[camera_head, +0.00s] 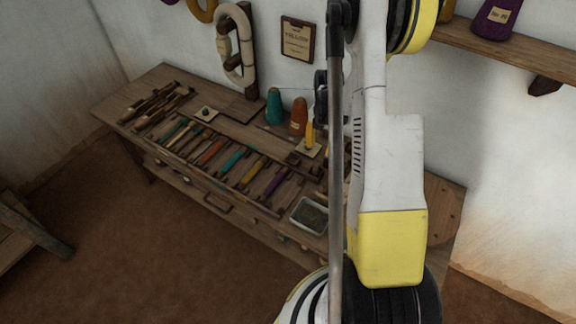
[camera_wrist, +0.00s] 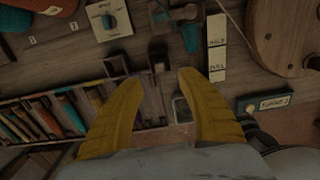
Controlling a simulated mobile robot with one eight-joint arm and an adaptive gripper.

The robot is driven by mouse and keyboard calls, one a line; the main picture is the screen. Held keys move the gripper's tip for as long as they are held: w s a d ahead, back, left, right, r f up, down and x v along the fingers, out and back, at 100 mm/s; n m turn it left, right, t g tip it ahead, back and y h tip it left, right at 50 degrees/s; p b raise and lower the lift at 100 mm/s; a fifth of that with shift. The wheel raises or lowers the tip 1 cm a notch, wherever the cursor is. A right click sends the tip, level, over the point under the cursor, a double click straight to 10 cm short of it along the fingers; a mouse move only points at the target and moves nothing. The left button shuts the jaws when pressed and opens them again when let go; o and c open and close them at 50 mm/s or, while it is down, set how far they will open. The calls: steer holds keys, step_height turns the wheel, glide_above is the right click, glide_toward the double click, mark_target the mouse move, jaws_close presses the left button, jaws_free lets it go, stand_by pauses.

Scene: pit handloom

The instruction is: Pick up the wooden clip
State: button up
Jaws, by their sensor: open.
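My gripper (camera_wrist: 158,77) is open in the wrist view, its two yellow fingers spread above the wooden table with nothing held between them. Small dark wooden pieces (camera_wrist: 158,50) lie just beyond and between the fingertips. One of these may be the wooden clip, but I cannot tell which. A small metal tray (camera_wrist: 181,108) shows between the fingers, near the right one. In the head view my arm hides the gripper and the right part of the table.
The wooden table (camera_head: 150,82) stands against the wall. A compartment rack of coloured bobbins (camera_wrist: 40,118) is left of the fingers. A dial card (camera_wrist: 108,18), a labelled strip (camera_wrist: 216,45) and a round wooden board (camera_wrist: 285,28) lie around. Thread cones (camera_head: 274,106) stand at the back.

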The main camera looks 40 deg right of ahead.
mark_target(317, 165)
step_height(317, 165, down, 6)
steer(key=shift+r+b, duration=0.1)
steer(key=shift+b, duration=0.9)
steer(key=f+b, duration=0.1)
steer(key=f, duration=0.2)
steer(key=f+b, duration=0.1)
steer(key=f, duration=0.1)
steer(key=shift+a+f+b, duration=0.15)
steer(key=shift+a+b, duration=0.15)
steer(key=shift+b, duration=0.05)
steer(key=shift+c, duration=0.4)
jaws_close()
